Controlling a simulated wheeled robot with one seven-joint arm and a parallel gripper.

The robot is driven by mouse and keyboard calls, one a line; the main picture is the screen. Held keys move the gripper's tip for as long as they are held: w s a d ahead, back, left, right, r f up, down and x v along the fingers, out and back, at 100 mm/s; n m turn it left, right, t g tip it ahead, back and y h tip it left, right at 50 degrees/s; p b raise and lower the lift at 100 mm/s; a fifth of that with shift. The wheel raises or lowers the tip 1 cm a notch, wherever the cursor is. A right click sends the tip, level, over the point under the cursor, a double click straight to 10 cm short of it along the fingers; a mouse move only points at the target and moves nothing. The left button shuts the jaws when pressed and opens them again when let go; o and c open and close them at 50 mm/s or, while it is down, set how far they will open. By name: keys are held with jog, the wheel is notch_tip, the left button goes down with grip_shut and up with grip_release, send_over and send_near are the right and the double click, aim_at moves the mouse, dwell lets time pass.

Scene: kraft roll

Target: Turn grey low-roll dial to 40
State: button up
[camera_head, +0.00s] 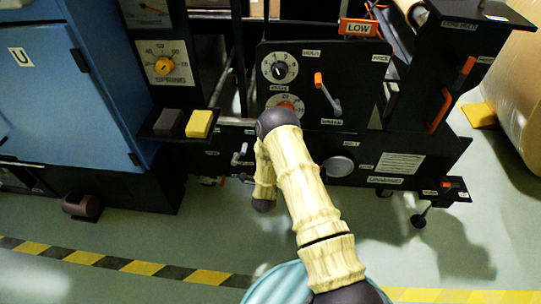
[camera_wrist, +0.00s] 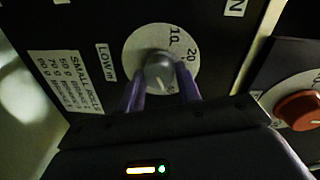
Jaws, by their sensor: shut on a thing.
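The grey low-roll dial (camera_wrist: 159,72) shows in the wrist view, on a round white scale plate marked 10 and 20 at its upper right. The "LOW in" label (camera_wrist: 106,62) is at its left. My gripper (camera_wrist: 160,95) has its two purple fingers on either side of the dial, shut on it. A pale pointer mark shows on the dial's lower face; the number it points at cannot be read, as the fingers and gripper body hide the plate's lower part. In the head view I cannot make out the dial or the fingers behind my arm.
A red dial (camera_wrist: 300,108) is close to the right of my gripper; it also shows in the head view (camera_head: 289,103). Above it is a black dial (camera_head: 280,68), with an orange-tipped lever (camera_head: 328,93) to the right. A blue cabinet (camera_head: 62,95) stands left. Striped floor in front is clear.

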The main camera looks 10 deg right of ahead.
jog(key=shift+a+f, duration=0.1)
jog(key=o, duration=1)
jog(key=shift+c, duration=0.2)
jog(key=p+v, duration=0.6)
jog(key=v, duration=1.1)
jog(key=shift+s+p, duration=0.25)
jog(key=shift+p, duration=0.05)
